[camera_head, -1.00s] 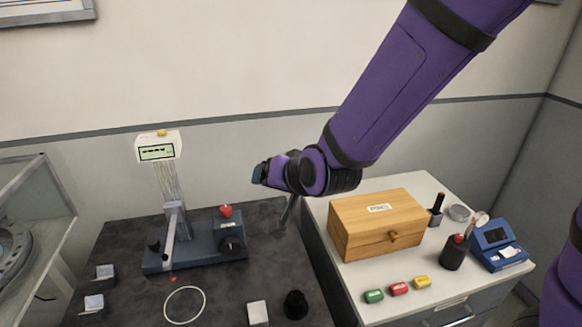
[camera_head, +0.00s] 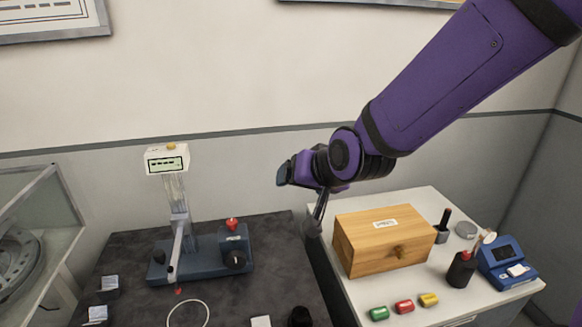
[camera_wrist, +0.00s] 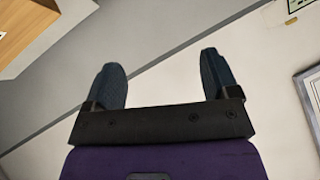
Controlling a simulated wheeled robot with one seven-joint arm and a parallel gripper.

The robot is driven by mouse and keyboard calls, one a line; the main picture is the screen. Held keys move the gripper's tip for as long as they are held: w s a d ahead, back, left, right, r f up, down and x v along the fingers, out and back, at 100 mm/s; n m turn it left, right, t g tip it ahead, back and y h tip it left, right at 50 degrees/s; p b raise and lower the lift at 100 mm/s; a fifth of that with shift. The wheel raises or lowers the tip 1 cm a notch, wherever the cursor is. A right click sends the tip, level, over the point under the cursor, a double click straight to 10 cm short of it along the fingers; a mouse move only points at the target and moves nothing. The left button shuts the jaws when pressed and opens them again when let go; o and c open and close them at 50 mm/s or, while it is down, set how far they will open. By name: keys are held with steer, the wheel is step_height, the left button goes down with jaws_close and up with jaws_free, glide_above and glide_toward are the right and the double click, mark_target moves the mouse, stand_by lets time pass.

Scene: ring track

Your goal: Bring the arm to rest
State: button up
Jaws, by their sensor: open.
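My purple arm (camera_head: 445,85) reaches in from the upper right of the head view. My gripper (camera_head: 284,174) is at its end, raised above the gap between the dark bench and the white cabinet, pointing left. In the wrist view my gripper (camera_wrist: 160,72) shows two dark blue-grey fingers spread wide apart. Nothing is between them except plain wall behind. It touches nothing that I can see.
A blue instrument (camera_head: 205,258) with a display column stands on the dark bench (camera_head: 125,245). A wooden box (camera_head: 375,245), several coloured pieces and a blue device (camera_head: 507,262) stand on the white cabinet (camera_head: 340,295). A glass-sided case (camera_head: 35,225) is at left.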

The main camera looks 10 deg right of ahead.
steer(key=s+d+r+g+h, duration=0.1)
steer(key=s+d+r+h, duration=0.1)
steer(key=s+d+r, duration=0.3)
steer(key=s+d+r+g+h, duration=0.2)
steer(key=s+d+r, duration=0.4)
steer(key=s+d, duration=0.8)
steer(key=shift+s+d+r+n+g, duration=0.3)
steer(key=shift+d+n, duration=0.1)
steer(key=shift+d, duration=0.6)
